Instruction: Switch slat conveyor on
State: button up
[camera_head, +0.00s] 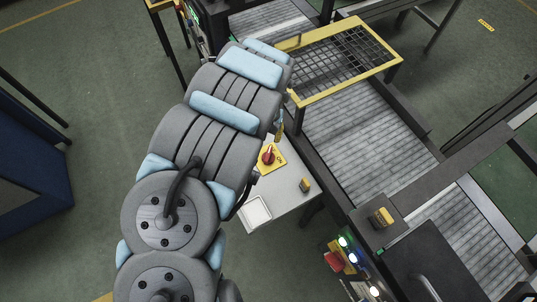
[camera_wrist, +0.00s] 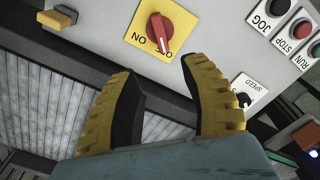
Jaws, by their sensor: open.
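In the wrist view, a red rotary switch (camera_wrist: 158,32) sits on a yellow square plate (camera_wrist: 186,22) on a light grey panel. Its lettering is upside down; "ON" reads at the left and the knob partly covers the other label. My gripper (camera_wrist: 156,70) is open and empty. Its two yellow-and-black fingers are spread below the switch in the picture, apart from it. In the head view the red switch (camera_head: 268,156) shows beside my arm, which mostly hides my gripper. The slat conveyor (camera_head: 365,140) runs to the right of the panel.
JOG (camera_wrist: 276,8), STOP (camera_wrist: 301,28) and RUN buttons and a speed dial (camera_wrist: 243,100) are right of the switch. A yellow-framed mesh guard (camera_head: 340,60) crosses the conveyor. Lit indicators (camera_head: 343,242) and a red button (camera_head: 334,262) stand lower right.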

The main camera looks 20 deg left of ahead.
jog(key=b, duration=0.1)
send_over(268, 154)
notch_tip(268, 154, down, 4)
jog(key=shift+f, duration=0.9)
jog(key=shift+w+f+b, duration=0.1)
jog(key=shift+f+b, duration=0.25)
jog(key=shift+f, duration=4.5)
grip_shut()
